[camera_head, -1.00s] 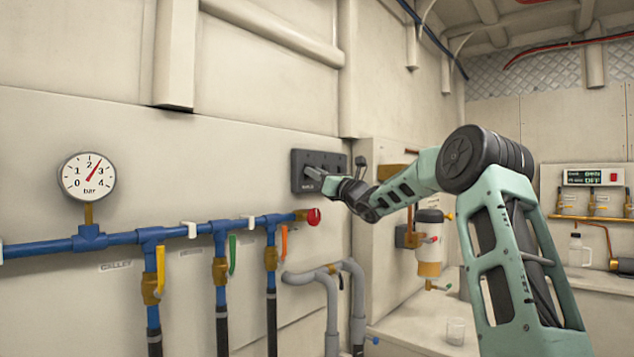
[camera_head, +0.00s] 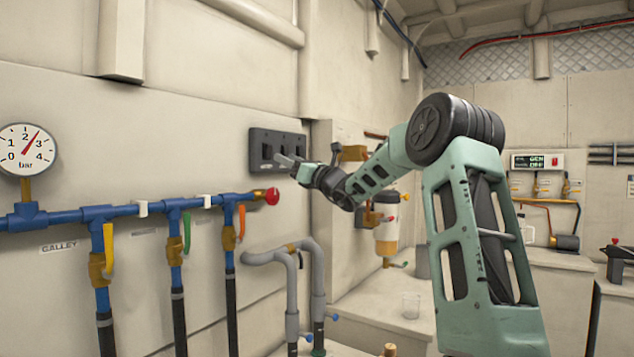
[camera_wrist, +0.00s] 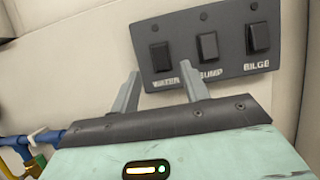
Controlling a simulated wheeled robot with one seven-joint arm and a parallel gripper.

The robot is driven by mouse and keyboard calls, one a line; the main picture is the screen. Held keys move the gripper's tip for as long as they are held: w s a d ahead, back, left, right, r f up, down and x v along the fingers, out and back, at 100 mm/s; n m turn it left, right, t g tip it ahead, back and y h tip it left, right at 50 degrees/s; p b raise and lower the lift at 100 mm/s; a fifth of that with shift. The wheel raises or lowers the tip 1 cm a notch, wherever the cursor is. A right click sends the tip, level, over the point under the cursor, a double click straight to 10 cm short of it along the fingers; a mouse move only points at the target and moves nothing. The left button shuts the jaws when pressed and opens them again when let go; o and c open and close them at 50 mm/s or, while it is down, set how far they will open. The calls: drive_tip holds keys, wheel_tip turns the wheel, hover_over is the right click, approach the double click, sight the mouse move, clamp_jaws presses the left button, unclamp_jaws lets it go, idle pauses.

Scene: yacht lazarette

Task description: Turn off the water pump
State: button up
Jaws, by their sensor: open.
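A dark switch panel (camera_head: 257,139) is on the cream wall at centre left in the head view. The wrist view shows the panel (camera_wrist: 182,33) close up with a left rocker switch (camera_wrist: 161,56), a middle rocker switch (camera_wrist: 207,46) and a right rocker switch (camera_wrist: 257,38). The lettering below reads "WATER", a partly covered "UMP", and "BILGE" under the right switch. My gripper (camera_head: 288,163) is in front of the panel's lower right part. In the wrist view my gripper (camera_wrist: 163,80) is open and empty, its fingertips near the lettering. Contact cannot be told.
A blue pipe (camera_head: 150,208) with a red end knob (camera_head: 271,196) and several valves runs below the panel. A pressure gauge (camera_head: 25,149) is at far left. Grey hoses (camera_head: 285,255) stand below. A filter (camera_head: 386,235) and a clear cup (camera_head: 410,305) are to the right.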

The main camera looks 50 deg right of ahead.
drive_tip(key=b+v, duration=0.2)
drive_tip(key=v, duration=0.9)
drive_tip(key=shift+s+b, duration=0.35)
drive_tip(key=shift+f, duration=0.15)
